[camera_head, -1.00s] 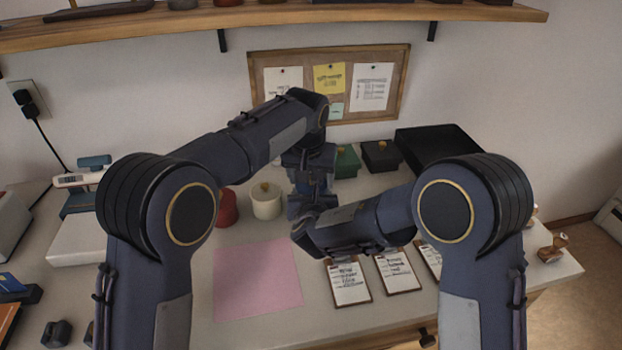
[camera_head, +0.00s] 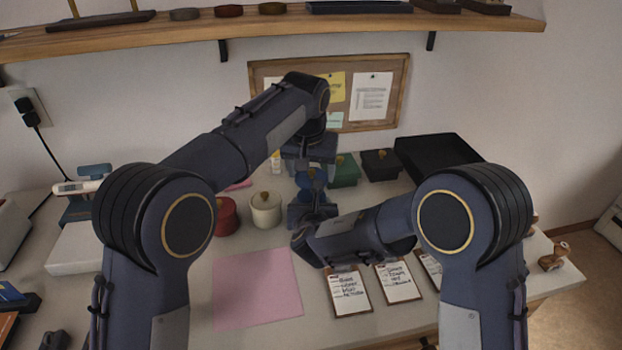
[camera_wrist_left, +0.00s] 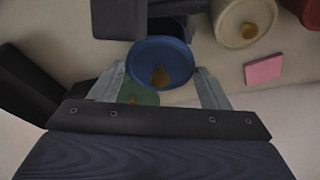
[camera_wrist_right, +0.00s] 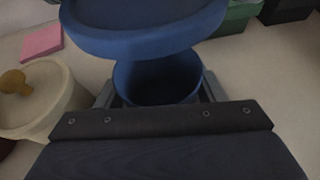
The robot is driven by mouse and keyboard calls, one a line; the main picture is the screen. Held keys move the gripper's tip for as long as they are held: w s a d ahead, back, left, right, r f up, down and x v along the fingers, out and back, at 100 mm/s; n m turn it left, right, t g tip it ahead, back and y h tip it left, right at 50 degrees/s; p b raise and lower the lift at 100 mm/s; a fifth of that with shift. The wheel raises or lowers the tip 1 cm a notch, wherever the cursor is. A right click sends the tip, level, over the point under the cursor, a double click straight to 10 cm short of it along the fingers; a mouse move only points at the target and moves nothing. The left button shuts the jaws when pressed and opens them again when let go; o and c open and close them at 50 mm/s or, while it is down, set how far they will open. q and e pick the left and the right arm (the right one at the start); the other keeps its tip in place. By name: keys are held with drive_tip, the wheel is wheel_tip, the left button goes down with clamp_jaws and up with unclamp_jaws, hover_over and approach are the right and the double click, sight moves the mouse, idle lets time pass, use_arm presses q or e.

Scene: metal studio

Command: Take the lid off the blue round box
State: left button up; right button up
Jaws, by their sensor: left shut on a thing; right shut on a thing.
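The blue round box's lid (camera_wrist_left: 150,50) has a gold knob and is in my left gripper (camera_wrist_left: 158,84), one finger on each side. In the head view the lid (camera_head: 311,180) is raised above the box body. In the right wrist view the lid (camera_wrist_right: 145,38) hangs above the body, with a gap between them. The blue box body (camera_wrist_right: 158,78) is open at the top, its inside showing. My right gripper (camera_wrist_right: 158,92) is shut on it, fingers at both sides. The body (camera_head: 312,213) is partly hidden by my right gripper in the head view.
A cream round box (camera_head: 266,210) and a red round box (camera_head: 226,216) stand to the left. Green (camera_head: 344,172) and black (camera_head: 381,164) boxes and a black tray (camera_head: 438,155) are behind to the right. A pink sheet (camera_head: 256,288) and clipboards (camera_head: 347,292) lie in front.

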drive_tip(key=o, duration=1.5)
drive_tip(key=shift+c, duration=0.2)
